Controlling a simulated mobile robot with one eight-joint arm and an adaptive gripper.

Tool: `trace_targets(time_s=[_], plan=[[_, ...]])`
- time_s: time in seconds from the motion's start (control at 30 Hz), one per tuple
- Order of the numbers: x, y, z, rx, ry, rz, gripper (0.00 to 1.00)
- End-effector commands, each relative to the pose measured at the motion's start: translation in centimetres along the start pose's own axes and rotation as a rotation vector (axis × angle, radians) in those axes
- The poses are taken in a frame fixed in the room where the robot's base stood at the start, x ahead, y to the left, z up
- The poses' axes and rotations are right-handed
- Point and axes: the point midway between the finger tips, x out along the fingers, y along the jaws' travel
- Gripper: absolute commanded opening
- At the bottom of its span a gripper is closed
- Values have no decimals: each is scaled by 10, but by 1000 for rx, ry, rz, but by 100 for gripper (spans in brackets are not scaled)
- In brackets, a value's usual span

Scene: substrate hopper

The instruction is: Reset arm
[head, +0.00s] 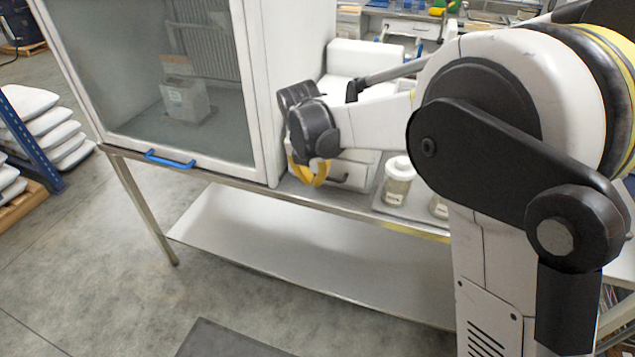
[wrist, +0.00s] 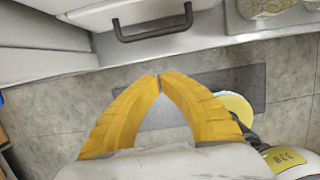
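My gripper (head: 312,173) is in front of the bench edge, beside the right side of the glass-fronted cabinet, with its yellow fingers pointing down. In the wrist view, the two yellow fingers of my gripper (wrist: 160,79) meet at their tips. Nothing is held between them. My white and black arm reaches in from the right of the head view and hides part of the bench behind it.
The cabinet (head: 262,95) has a blue handle (head: 170,160). A drawer (head: 352,172) sits behind my gripper; its dark handle (wrist: 153,27) shows in the wrist view. A lidded jar (head: 397,185) stands right of it. Sacks (head: 40,115) are stacked far left. Front floor is clear except for a dark mat (head: 230,340).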

Motion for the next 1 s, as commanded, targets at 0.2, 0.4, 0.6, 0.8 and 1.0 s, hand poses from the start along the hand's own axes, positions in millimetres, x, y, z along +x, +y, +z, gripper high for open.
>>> trace_targets(time_s=[0.2,0.4,0.6,0.8,1.0], plan=[[-31,0,0,0,0,0,0],[-37,-2,0,11,-1,1,0],[-69,-42,-3,318,-20,38,0],[-121,-122,-28,989,-32,138,0],[-149,-194,-72,1687,2,267,0]])
